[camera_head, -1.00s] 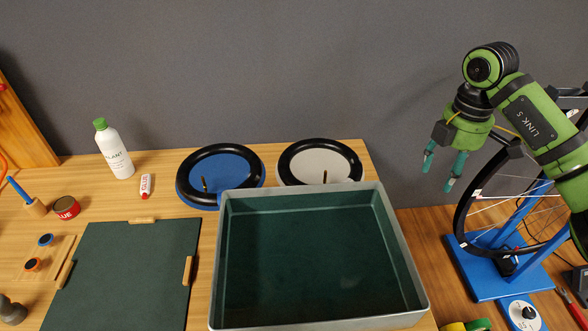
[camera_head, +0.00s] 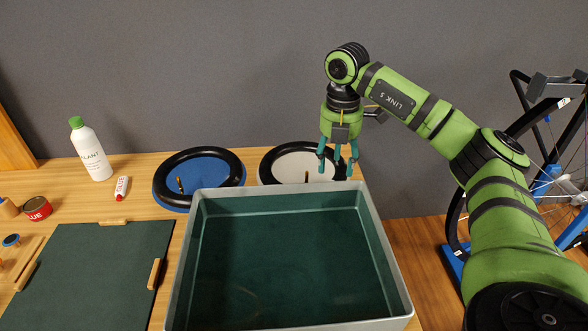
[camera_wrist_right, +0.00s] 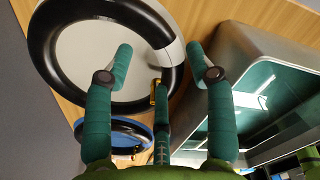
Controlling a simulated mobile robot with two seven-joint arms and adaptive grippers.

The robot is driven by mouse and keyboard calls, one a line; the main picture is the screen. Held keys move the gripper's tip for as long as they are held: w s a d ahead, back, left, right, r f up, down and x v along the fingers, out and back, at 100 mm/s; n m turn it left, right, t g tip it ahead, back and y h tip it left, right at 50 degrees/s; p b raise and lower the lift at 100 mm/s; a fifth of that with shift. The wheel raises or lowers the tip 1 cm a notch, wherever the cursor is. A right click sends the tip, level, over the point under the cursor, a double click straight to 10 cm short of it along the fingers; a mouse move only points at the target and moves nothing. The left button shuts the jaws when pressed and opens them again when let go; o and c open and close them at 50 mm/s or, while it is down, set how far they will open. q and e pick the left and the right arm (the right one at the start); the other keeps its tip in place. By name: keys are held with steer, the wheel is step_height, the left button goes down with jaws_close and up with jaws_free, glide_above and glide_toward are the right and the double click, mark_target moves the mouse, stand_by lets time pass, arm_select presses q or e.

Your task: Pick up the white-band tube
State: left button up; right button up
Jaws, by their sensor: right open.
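The white-band tube (camera_head: 292,146) is a black ring lying around a pale grey disc (camera_head: 297,167) at the back right of the workbench. In the right wrist view the tube (camera_wrist_right: 62,88) shows a white band (camera_wrist_right: 173,54) on its right side. My right gripper (camera_head: 338,167) is open and points down over the right side of this ring. In the right wrist view its fingers (camera_wrist_right: 160,62) are spread, with the band between the two outer ones. I cannot tell whether any finger touches the tube. My left gripper is not in view.
A deep grey tank (camera_head: 403,282) with a green inside stands just in front of the ring. Another black ring (camera_head: 165,177) lies on a blue disc (camera_head: 205,182) to the left.

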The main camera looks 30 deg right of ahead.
mark_target(333, 177)
step_height(333, 177, down, 5)
steer(key=shift+w+a+f+p, duration=0.1)
steer(key=shift+p, duration=0.5)
steer(key=c, duration=1.1)
